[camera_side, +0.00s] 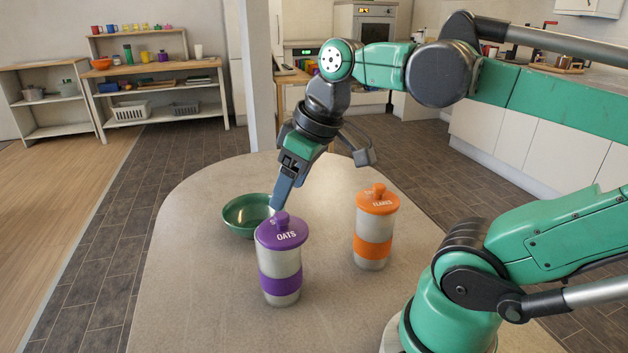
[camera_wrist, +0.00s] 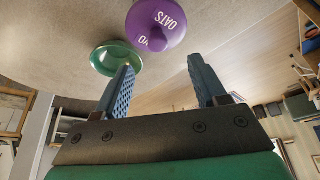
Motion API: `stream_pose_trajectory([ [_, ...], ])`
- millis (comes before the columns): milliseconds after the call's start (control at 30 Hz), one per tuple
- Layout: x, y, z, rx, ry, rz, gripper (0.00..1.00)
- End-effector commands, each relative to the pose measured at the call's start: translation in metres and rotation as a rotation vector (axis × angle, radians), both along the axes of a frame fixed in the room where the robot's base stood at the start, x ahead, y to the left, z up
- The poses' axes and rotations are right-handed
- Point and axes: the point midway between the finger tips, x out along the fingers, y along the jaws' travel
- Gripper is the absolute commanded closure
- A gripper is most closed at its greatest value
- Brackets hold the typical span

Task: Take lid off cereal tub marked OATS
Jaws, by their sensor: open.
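The cereal tub marked OATS (camera_side: 281,265) stands upright on the table, pale grey with a purple band. Its purple lid (camera_side: 281,231) with a round knob is on top. In the wrist view the purple lid (camera_wrist: 156,24) shows at the top, beyond the fingertips. My gripper (camera_side: 278,203) points down at a slant just behind the tub, close to the lid's knob in the side view. The two blue fingers of my gripper (camera_wrist: 161,75) are apart in the wrist view, with nothing between them. I cannot tell whether a finger touches the lid.
A green bowl (camera_side: 247,214) stands just behind and left of the OATS tub. A second tub with an orange lid (camera_side: 377,199) stands to its right. The table (camera_side: 190,285) is clear at the left and front.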

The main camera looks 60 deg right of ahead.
Motion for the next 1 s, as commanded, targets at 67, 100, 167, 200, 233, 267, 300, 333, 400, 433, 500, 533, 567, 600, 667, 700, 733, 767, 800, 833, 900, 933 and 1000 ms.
stream_pose_trajectory([
  [67,0.003,0.000,-0.005,0.000,-0.001,0.001,0.35],
  [100,0.004,0.000,-0.009,0.000,-0.001,0.001,0.35],
  [167,0.007,0.001,-0.015,0.000,-0.001,0.000,0.35],
  [200,0.009,0.001,-0.020,0.000,-0.001,0.000,0.35],
  [233,0.010,0.001,-0.024,0.000,-0.001,0.000,0.35],
  [267,0.011,0.002,-0.027,0.000,-0.001,0.000,0.35],
  [300,0.013,0.002,-0.031,0.000,-0.001,0.000,0.35],
  [333,0.015,0.002,-0.034,0.000,-0.001,0.000,0.35],
  [400,0.017,0.002,-0.039,0.000,-0.001,0.000,0.35],
  [433,0.018,0.002,-0.041,0.000,-0.001,0.000,0.35],
  [500,0.019,0.002,-0.045,-0.001,-0.001,0.000,0.35],
  [533,0.020,0.002,-0.047,-0.001,-0.001,0.000,0.35],
  [567,0.020,0.002,-0.048,-0.001,-0.001,0.000,0.35],
  [600,0.020,0.002,-0.049,-0.001,-0.001,0.000,0.35],
  [667,0.021,0.002,-0.050,-0.001,-0.001,0.000,0.35],
  [700,0.021,0.002,-0.050,0.000,-0.001,-0.001,0.35],
  [733,0.021,0.002,-0.050,0.000,-0.001,-0.001,0.35],
  [767,0.021,0.002,-0.050,0.000,-0.001,-0.001,0.35],
  [800,0.021,0.002,-0.050,0.000,-0.001,-0.001,0.35],
  [833,0.021,0.002,-0.050,0.000,-0.001,-0.001,0.35],
  [900,0.021,0.002,-0.050,0.000,-0.001,-0.001,0.41],
  [933,0.021,0.002,-0.050,0.000,-0.001,-0.001,0.50],
  [1000,0.021,0.002,-0.050,0.000,-0.001,-0.001,0.69],
])
